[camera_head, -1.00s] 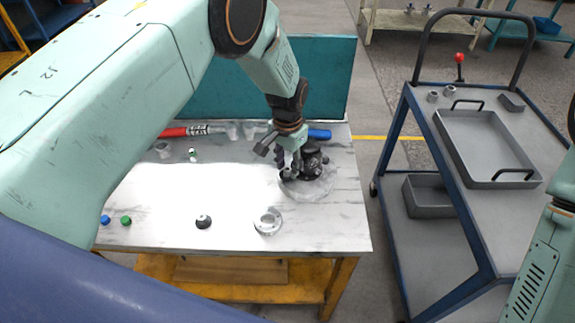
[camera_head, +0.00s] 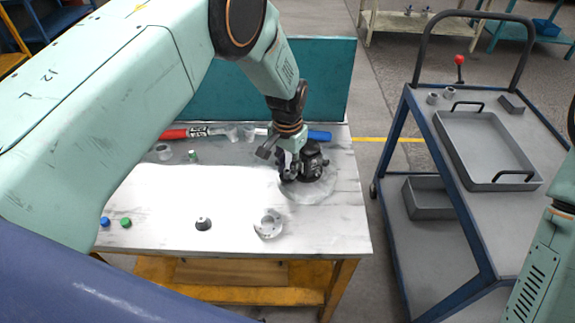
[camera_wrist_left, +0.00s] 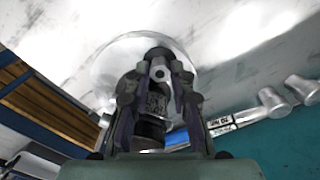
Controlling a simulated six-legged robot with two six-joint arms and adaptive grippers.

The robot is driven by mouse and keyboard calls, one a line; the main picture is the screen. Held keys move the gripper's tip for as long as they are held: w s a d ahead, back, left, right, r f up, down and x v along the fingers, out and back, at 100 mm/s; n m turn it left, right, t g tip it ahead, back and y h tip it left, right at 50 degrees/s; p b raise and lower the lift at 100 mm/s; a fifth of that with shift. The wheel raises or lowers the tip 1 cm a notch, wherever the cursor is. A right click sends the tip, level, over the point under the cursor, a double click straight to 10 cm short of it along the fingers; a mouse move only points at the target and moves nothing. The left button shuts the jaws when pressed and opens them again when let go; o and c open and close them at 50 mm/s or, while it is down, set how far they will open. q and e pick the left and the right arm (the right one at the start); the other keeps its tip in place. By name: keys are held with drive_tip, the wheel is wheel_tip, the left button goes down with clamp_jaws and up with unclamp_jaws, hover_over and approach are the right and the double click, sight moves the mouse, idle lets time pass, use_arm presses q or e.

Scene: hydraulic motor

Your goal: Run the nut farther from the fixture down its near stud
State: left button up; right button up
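A dark hydraulic motor (camera_head: 313,160) stands on a pale round plate (camera_head: 310,193) at the right end of the workbench. My left gripper (camera_head: 288,174) reaches down at the motor's left side, with its fingers pointing down. In the left wrist view the fingers (camera_wrist_left: 159,88) stand apart on either side of a small grey piece with a dark hole (camera_wrist_left: 160,73). A dark body (camera_wrist_left: 153,105) shows behind it. I cannot tell whether the fingers touch the piece. Nuts and studs are too small or hidden to make out. My right gripper is out of view.
A grey ring-shaped part (camera_head: 268,226) and a dark conical part (camera_head: 203,224) lie near the bench's front. Blue (camera_head: 105,221) and green (camera_head: 126,222) caps lie at left. A red tool (camera_head: 174,134) lies at the back. A trolley with a grey tray (camera_head: 487,183) stands at right.

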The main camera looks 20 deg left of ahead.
use_arm(q)
clamp_jaws()
drive_tip(key=shift+m, duration=1.3)
drive_tip(key=shift+o, duration=2.1)
unclamp_jaws()
drive_tip(key=shift+p, duration=0.3)
drive_tip(key=shift+r+p, duration=1.35)
drive_tip(key=shift+r, duration=0.45)
